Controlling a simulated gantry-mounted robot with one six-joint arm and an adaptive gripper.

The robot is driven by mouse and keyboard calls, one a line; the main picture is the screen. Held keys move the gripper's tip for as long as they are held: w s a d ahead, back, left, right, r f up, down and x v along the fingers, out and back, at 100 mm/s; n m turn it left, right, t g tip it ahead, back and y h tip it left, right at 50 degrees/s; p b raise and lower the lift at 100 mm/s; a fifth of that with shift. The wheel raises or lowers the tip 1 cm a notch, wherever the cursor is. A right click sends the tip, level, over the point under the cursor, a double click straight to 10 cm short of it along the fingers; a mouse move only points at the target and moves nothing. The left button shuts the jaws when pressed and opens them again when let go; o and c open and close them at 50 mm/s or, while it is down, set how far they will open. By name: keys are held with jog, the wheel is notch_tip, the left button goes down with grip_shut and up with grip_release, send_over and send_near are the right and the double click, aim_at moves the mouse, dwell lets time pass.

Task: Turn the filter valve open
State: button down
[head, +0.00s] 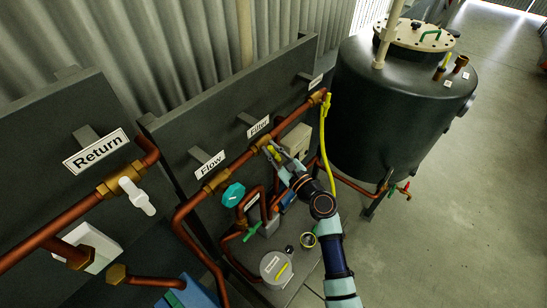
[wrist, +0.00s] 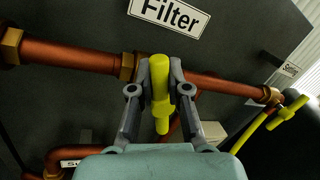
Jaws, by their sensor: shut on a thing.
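The filter valve has a yellow handle (wrist: 160,95) on a copper pipe below the "Filter" label (wrist: 170,14). In the wrist view the handle points down, across the pipe, between my gripper's fingers (wrist: 160,82). My gripper is shut on the handle, with one grey finger on each side. In the head view my gripper (head: 275,154) is at the pipe under the "Filter" label (head: 258,126). The handle is small and partly covered by the fingers there, and the valve body is mostly hidden.
The "Flow" valve has a teal handle (head: 233,193) left of my gripper. A yellow valve and hose (head: 325,125) are to the right. A dark tank (head: 385,115) stands beyond. A pump and a round lidded container (head: 276,268) sit below. Open floor lies at the right.

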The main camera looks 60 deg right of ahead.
aim_at(260, 151)
jog(key=n+b, duration=0.1)
jog(key=b, duration=0.1)
jog(key=f+n+t+b, duration=0.1)
jog(key=n+b, duration=0.1)
jog(key=shift+a+f+b, duration=0.2)
jog(key=shift+a+b, duration=0.05)
jog(key=shift+b, duration=0.05)
jog(key=n+b, duration=0.2)
jog(key=n+y+b, duration=0.1)
jog(key=n+b, duration=0.1)
jog(key=b, duration=0.1)
jog(key=n+t+b, duration=0.1)
jog(key=b, duration=0.1)
jog(key=shift+w+a+f+n+y+b, duration=0.15)
jog(key=shift+a+f+n+y+b, duration=0.15)
jog(key=shift+a+f+n+b, duration=0.1)
jog(key=n+b, duration=0.1)
jog(key=b, duration=0.1)
jog(key=n+y+b, duration=0.1)
jog(key=n+b, duration=0.1)
jog(key=n+t+b, duration=0.1)
jog(key=n+b, duration=0.1)
jog(key=shift+a+f+y, duration=0.1)
jog(key=shift+f+y, duration=0.2)
jog(key=shift+n+y+b, duration=0.4)
jog(key=shift+n+b, duration=0.6)
jog(key=shift+b, duration=0.2)
jog(key=c, duration=1.1)
grip_release()
